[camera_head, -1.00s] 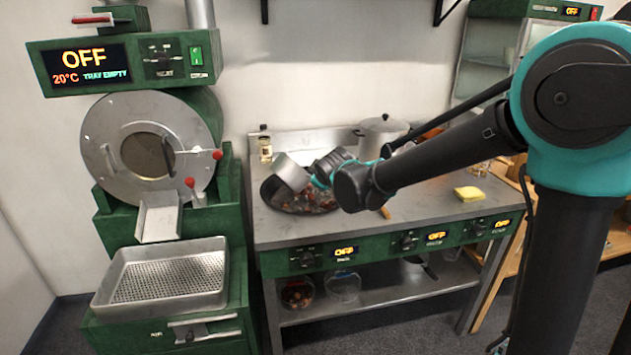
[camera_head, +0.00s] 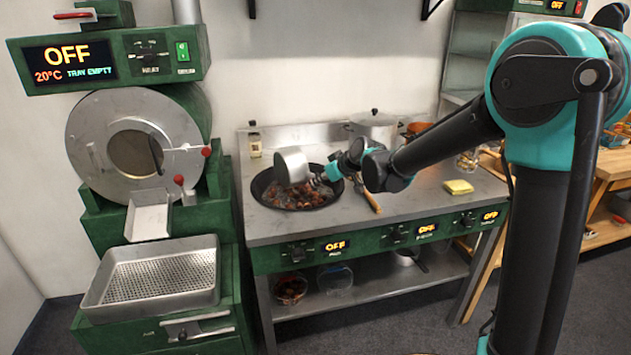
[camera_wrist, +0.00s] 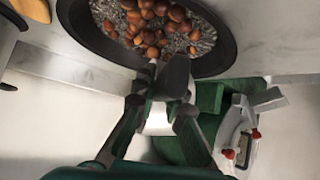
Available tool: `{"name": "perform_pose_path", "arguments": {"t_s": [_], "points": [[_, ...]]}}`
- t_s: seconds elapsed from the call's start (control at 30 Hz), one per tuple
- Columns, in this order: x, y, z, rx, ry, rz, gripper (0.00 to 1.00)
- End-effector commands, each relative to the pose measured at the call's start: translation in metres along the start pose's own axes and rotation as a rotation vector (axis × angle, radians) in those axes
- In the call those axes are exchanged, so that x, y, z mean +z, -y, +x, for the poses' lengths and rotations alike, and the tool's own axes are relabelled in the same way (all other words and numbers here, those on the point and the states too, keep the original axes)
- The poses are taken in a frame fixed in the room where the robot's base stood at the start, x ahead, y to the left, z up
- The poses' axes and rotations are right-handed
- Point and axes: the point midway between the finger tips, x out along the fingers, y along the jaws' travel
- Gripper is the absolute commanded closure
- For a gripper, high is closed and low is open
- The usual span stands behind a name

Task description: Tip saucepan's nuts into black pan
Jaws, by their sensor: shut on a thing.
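The small metal saucepan (camera_head: 290,166) is tilted above the black pan (camera_head: 262,192) at the left of the stove top. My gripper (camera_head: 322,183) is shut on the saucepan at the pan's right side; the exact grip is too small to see. In the wrist view my gripper (camera_wrist: 172,92) shows dark fingers, with a piece of the saucepan (camera_wrist: 158,120) behind them. Brown nuts (camera_head: 290,195) lie in the black pan, and they also show in the wrist view (camera_wrist: 155,25) on its speckled bottom. The saucepan's inside is hidden.
A lidded pot (camera_head: 374,128) stands at the back of the stove top, with a small jar (camera_head: 254,144) at the back left. A wooden-handled tool (camera_head: 369,196) lies right of the pan, and a yellow sponge (camera_head: 458,187) farther right. The green roaster (camera_head: 135,150) stands left.

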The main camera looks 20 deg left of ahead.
Motion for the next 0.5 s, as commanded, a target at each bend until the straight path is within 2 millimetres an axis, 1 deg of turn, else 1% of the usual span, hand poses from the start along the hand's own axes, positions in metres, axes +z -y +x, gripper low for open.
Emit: {"name": "perform_pose_path", "arguments": {"t_s": [0.03, 0.1, 0.5], "points": [[0.001, -0.005, 0.000, -0.023, -0.005, 0.035, 1.00], [0.001, -0.010, -0.001, -0.062, -0.016, 0.081, 1.00], [0.010, -0.029, 0.004, -0.271, -0.065, 0.331, 1.00]]}}
